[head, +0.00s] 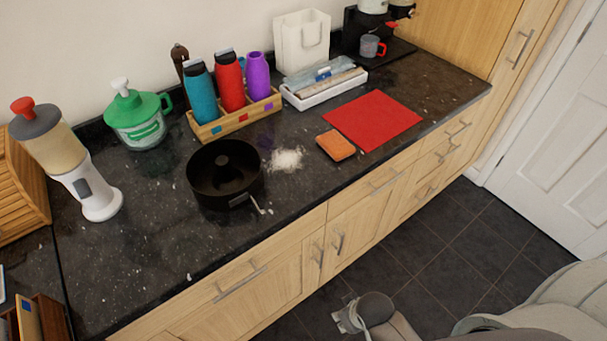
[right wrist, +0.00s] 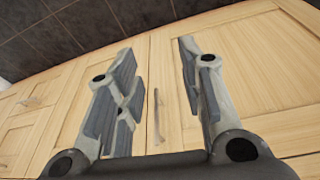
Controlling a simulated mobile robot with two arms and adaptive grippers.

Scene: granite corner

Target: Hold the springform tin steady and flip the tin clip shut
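The black round springform tin (head: 222,175) stands on the dark granite counter, left of the middle in the head view. Its tin clip (head: 256,205) is a thin light lever on the tin's front right side, and it sticks outward from the wall. My right gripper (head: 350,319) is low in the head view, in front of the cabinets and well away from the tin. The right wrist view shows my right gripper (right wrist: 160,85) open, with nothing between its fingers. My left gripper is not in view.
A white powder pile (head: 285,160) and an orange sponge (head: 336,145) lie right of the tin, near a red mat (head: 373,120). A wooden bottle rack (head: 236,121) stands behind. A white dispenser (head: 95,195) stands left. Counter in front of the tin is mostly clear.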

